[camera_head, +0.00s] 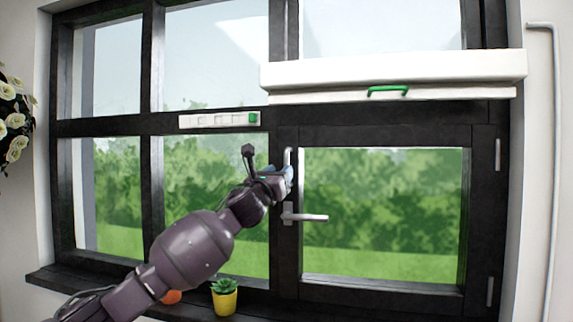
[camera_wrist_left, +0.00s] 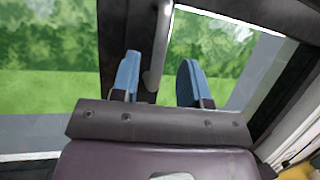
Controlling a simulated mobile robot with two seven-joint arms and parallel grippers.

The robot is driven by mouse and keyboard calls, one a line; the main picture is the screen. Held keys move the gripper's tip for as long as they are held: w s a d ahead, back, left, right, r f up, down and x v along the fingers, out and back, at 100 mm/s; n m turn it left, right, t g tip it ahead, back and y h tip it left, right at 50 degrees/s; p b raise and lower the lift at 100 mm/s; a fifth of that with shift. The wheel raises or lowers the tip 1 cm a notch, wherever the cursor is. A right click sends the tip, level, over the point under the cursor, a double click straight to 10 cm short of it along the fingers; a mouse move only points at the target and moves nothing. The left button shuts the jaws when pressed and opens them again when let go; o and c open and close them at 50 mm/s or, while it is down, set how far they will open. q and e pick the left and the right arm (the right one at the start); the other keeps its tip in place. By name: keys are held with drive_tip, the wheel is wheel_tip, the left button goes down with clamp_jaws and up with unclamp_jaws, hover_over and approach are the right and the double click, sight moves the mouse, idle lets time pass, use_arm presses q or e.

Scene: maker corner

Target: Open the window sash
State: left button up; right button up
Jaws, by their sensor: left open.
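The window sash (camera_head: 480,215) is the black-framed lower right pane, with hinges on its right edge. It looks flush with the frame, and I see no clear gap. A lever handle (camera_head: 312,217) on its left side points right, level. Above it is an upright grey pull bar (camera_head: 288,157). My left gripper (camera_head: 283,176) is at this bar and hides its lower part. In the left wrist view the open blue fingers (camera_wrist_left: 158,78) stand on either side of the bar (camera_wrist_left: 157,50), with room showing between. My right gripper is not in view.
A white box-like blind (camera_head: 390,68) with a green handle (camera_head: 388,91) hangs above the sash. A white vent strip (camera_head: 220,119) lies on the crossbar. A yellow pot with a succulent (camera_head: 224,298) and an orange object (camera_head: 171,296) stand on the sill below my arm.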

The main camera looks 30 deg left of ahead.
use_arm(q)
drive_tip(key=shift+p+x, duration=0.45)
drive_tip(key=shift+x, duration=2.1)
clamp_jaws()
